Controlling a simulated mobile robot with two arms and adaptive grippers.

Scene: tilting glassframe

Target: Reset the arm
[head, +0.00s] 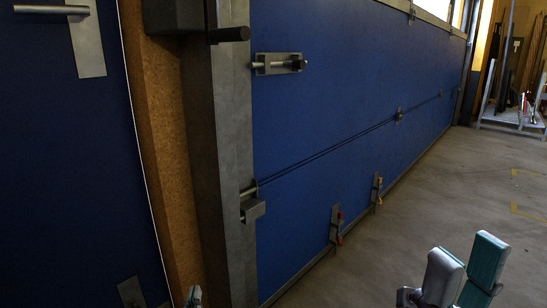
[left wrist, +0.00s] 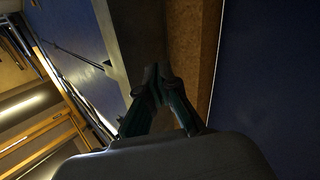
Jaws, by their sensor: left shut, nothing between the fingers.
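My left gripper shows in the left wrist view (left wrist: 155,75). Its dark teal fingers meet at the tips, with nothing seen between them. They point towards the grey post and the cork-brown strip. In the head view only a small tip of my left gripper (head: 193,296) shows at the bottom edge, in front of the post's foot. My right gripper (head: 466,262) is at the bottom right of the head view, over the bare floor. Its two teal-and-grey fingers stand side by side, touching nothing I can see. Its opening cannot be judged from this angle.
A blue sectional door (head: 340,110) with latches runs along the grey post (head: 225,150). A latch box (head: 253,208) juts from the post. A blue door (head: 70,150) with a lever handle stands at left. The concrete floor (head: 440,195) is clear; a rack (head: 510,110) stands far right.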

